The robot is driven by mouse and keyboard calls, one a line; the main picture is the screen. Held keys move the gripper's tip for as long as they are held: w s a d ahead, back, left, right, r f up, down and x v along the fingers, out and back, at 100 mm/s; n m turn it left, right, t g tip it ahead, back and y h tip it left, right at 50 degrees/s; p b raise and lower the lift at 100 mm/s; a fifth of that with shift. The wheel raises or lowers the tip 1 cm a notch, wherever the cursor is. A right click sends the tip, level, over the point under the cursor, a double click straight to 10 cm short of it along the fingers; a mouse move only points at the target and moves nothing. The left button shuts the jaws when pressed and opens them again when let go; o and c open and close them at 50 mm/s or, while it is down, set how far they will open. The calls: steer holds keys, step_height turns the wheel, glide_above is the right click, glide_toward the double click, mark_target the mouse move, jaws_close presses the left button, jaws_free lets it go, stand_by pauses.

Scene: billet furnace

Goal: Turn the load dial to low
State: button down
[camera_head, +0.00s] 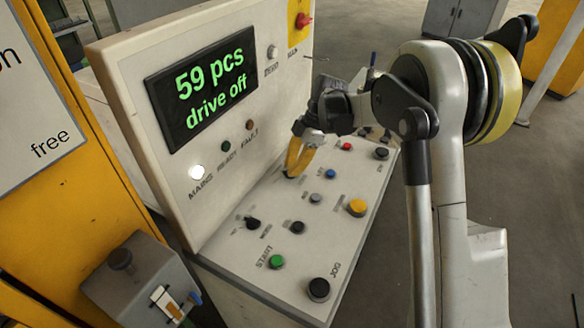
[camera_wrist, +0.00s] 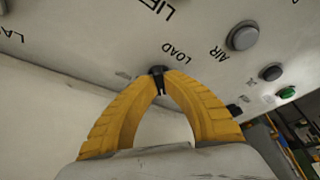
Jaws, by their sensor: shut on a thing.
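The load dial (camera_wrist: 157,70) is a small black knob beside the printed word LOAD in the wrist view. My gripper (camera_wrist: 158,84) has its two yellow fingers closed on this knob, one on each side. In the head view my gripper (camera_head: 291,174) reaches down to the sloped control panel (camera_head: 219,240) near its back edge. The fingers hide most of the dial there, and only a dark bit shows at their tips. The dial's position marks are too hidden to read.
A display (camera_head: 205,85) on the upright board reads "59 pcs drive off". Several controls stand near, among them a blue button (camera_head: 330,174), a yellow button (camera_head: 357,207), a green start button (camera_head: 277,262) and a black jog button (camera_head: 319,289). The upright board rises close behind the fingers.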

steer(key=c, duration=1.5)
jaws_free()
steer(key=v, duration=1.2)
steer(key=shift+s, duration=0.1)
